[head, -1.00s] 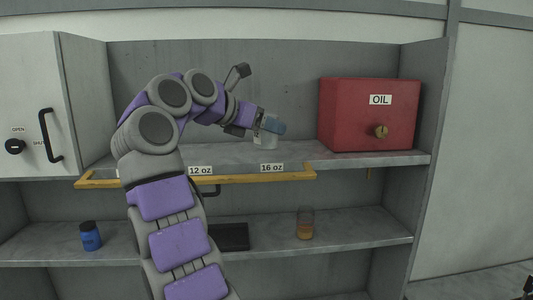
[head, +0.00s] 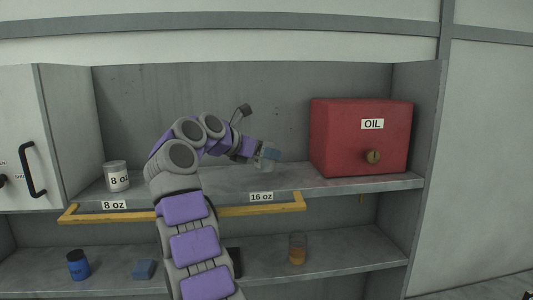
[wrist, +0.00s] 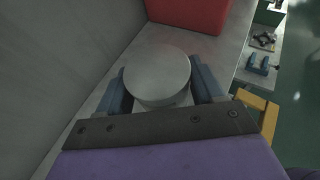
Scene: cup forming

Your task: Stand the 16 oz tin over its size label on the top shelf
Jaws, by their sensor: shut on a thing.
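My gripper (head: 270,155) is above the top shelf (head: 330,184), behind the 16 oz label (head: 261,197) on the shelf's front edge. It is shut on a grey tin (head: 263,165), mostly hidden by the fingers in the head view. In the wrist view the round grey lid of the tin (wrist: 157,75) sits between the two blue fingers. The tin looks upright. I cannot tell whether its base touches the shelf, and no writing on it is readable.
A red OIL box (head: 340,140) stands on the shelf to the right. A white 8 oz tin (head: 116,177) stands at the left, behind the 8 oz label (head: 114,205). A yellow rail (head: 230,211) runs along the front. The lower shelf holds a blue jar (head: 78,265) and an amber glass (head: 297,250).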

